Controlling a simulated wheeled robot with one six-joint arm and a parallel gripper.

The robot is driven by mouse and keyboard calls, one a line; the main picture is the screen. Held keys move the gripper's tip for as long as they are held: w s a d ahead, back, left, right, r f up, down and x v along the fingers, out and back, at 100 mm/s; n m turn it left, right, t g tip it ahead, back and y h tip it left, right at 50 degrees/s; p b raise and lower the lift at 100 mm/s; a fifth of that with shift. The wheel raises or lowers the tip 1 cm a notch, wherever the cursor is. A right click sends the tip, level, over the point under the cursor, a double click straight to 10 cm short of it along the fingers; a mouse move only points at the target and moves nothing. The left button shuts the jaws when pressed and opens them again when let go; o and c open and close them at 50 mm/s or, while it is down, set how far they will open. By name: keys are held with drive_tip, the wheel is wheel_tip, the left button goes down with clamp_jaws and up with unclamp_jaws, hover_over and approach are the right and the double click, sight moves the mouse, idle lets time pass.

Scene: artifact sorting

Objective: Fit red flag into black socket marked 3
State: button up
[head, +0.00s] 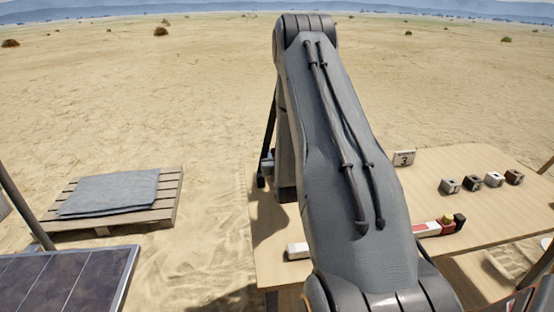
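I see no red flag. My arm fills the middle of the view and bends down on its far side. Dark parts at its far end show over the table's left part, but I cannot make out fingers or anything held.
Several small blocks (472,184) stand in a row at the table's right. A red and white bar (430,229) with black and yellow parts lies near my arm. A pallet (165,196) with a grey cloth (110,192) and a dark panel (60,285) are at left.

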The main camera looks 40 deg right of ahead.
drive_tip(key=shift+c, duration=0.3)
clamp_jaws()
drive_tip(key=shift+r, duration=0.1)
